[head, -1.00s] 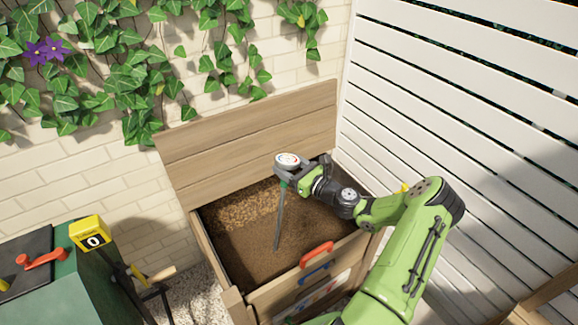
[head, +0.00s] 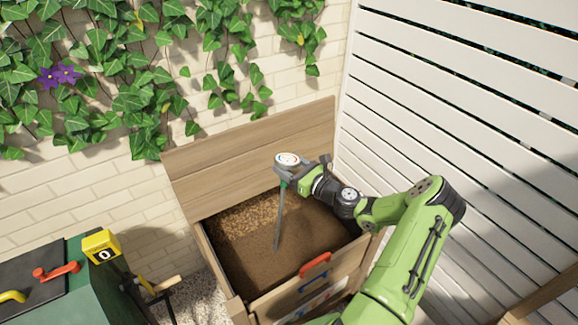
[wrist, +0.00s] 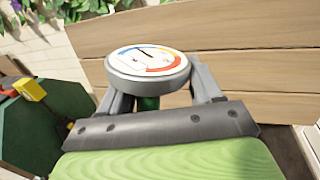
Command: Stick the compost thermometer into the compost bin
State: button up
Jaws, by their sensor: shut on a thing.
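The compost thermometer has a round white dial (head: 288,159) with coloured marks and a long grey probe (head: 279,217) that points down, slightly tilted. My gripper (head: 287,178) is shut on it just below the dial, at a green collar. The dial also fills the middle of the wrist view (wrist: 147,62), between my gripper's fingers (wrist: 150,100). The wooden compost bin (head: 207,250) stands open, its lid (head: 250,145) tipped back against the wall. Brown compost (head: 245,255) fills it. The probe is over the compost; I cannot tell whether its tip touches.
A green box (head: 90,290) with a yellow counter (head: 102,246) stands at the left. A brick wall with ivy is behind, and a white slatted fence (head: 430,110) is at the right.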

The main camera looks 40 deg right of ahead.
jog(key=shift+r+p, duration=4)
jog(key=shift+r, duration=0.6)
jog(key=shift+f, duration=0.15)
